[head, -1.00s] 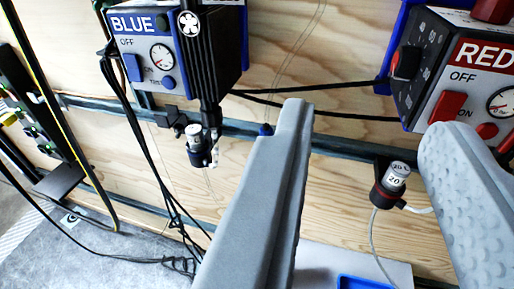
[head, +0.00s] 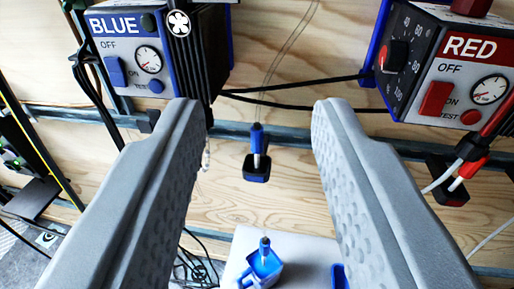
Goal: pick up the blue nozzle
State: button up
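A slim blue nozzle (head: 257,138) with a pale tip points down into a black holder (head: 256,170) with blue edges, in front of the wooden wall. My gripper (head: 259,107) is open and empty. Its two grey fingers stand wide apart, and the nozzle shows between them in the picture, touching neither. How far the fingers are from it in depth I cannot tell. A second small blue-tipped piece (head: 265,243) stands upright in a blue cup (head: 267,268) lower down.
A BLUE control box (head: 150,60) is at upper left and a RED one (head: 455,75) at upper right. Black cables cross between them above a dark rail (head: 285,136). A white surface (head: 302,258) lies below. A red-bodied piece (head: 472,160) sits in a holder at right.

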aim_at(256, 131)
jog(key=k+j+z, duration=0.15)
jog(key=j+z, duration=0.3)
jog(key=k+j+z, duration=0.2)
jog(key=z, duration=0.25)
jog(key=k+j+z, duration=0.2)
jog(key=z, duration=0.2)
jog(key=k, duration=0.05)
